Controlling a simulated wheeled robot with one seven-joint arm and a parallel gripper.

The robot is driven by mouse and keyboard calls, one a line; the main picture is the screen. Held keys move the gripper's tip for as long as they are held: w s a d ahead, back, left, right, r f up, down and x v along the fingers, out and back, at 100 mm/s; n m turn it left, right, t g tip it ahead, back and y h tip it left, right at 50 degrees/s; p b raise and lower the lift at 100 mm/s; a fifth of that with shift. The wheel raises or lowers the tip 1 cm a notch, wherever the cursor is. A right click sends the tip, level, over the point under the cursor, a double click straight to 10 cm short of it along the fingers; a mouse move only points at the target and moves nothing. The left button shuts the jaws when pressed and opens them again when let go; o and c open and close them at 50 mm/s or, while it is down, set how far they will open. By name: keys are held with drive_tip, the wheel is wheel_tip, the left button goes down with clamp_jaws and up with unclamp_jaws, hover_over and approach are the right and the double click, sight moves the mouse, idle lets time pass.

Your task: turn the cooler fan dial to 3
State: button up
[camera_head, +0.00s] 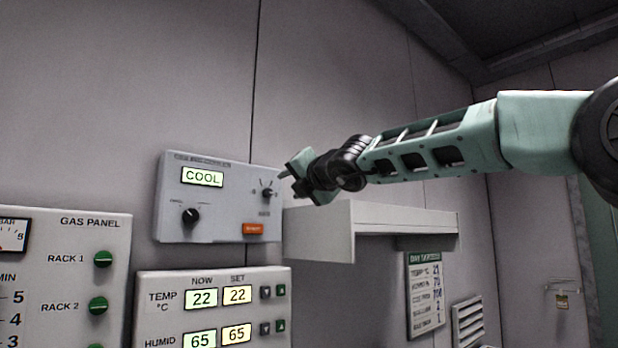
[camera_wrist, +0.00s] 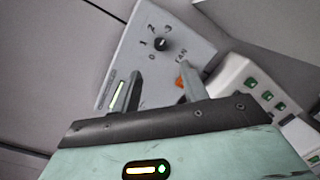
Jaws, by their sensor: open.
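The cooler panel (camera_head: 218,258) is a grey wall box with a lit display (camera_head: 202,177) reading COOL. Its fan dial (camera_head: 267,193) is a small black knob at the box's right side. In the wrist view the fan dial (camera_wrist: 161,44) has the marks 0, 1, 2 and 3 around it and FAN beside it. Which mark its pointer is at is too small to tell. My gripper (camera_head: 290,183) is open and empty, just right of the dial in the head view. In the wrist view the dial lies beyond and between my fingertips (camera_wrist: 158,78), with no contact visible.
A second black dial (camera_head: 190,215) and an orange button (camera_head: 253,229) are on the same box. A white shelf (camera_head: 320,232) juts out just below my gripper. The temperature and humidity panel (camera_head: 215,281) and the gas panel (camera_head: 60,240) are below and left.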

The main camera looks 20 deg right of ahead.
drive_tip(key=s+d+p, duration=0.1)
drive_tip(key=s+p, duration=0.5)
drive_tip(key=p, duration=0.1)
drive_tip(key=shift+s, duration=0.15)
drive_tip(key=shift+d, duration=0.1)
idle(0.5)
drive_tip(key=s+a+f+n+g+y+b, duration=0.1)
drive_tip(key=s+a+f+n+g+y, duration=0.15)
drive_tip(key=s+a+f+n, duration=0.45)
drive_tip(key=s+a+f+n+g+y+b, duration=0.15)
drive_tip(key=a+f+n+g, duration=0.25)
drive_tip(key=f+n, duration=0.6)
drive_tip(key=s+a+f+n+g+y+b, duration=0.1)
drive_tip(key=s+a+f+n+g+b, duration=0.1)
drive_tip(key=s+a+f+n+g, duration=0.5)
drive_tip(key=s+d+f+n+g+h+b, duration=0.2)
drive_tip(key=s+d+f+n+h, duration=0.2)
drive_tip(key=s+f+n, duration=0.6)
drive_tip(key=s+d+f+n+g+h+b, duration=0.1)
drive_tip(key=s+d+f+n+g+h, duration=0.1)
drive_tip(key=s+f+n, duration=0.8)
wheel_tip(320, 180, down, 7)
drive_tip(key=d+n+h, duration=0.1)
drive_tip(key=d+n, duration=0.1)
drive_tip(key=n, duration=0.4)
drive_tip(key=shift+s+d+r+n+h+b, duration=0.2)
drive_tip(key=shift+s+n+h+b, duration=0.1)
drive_tip(key=shift+h+b, duration=0.1)
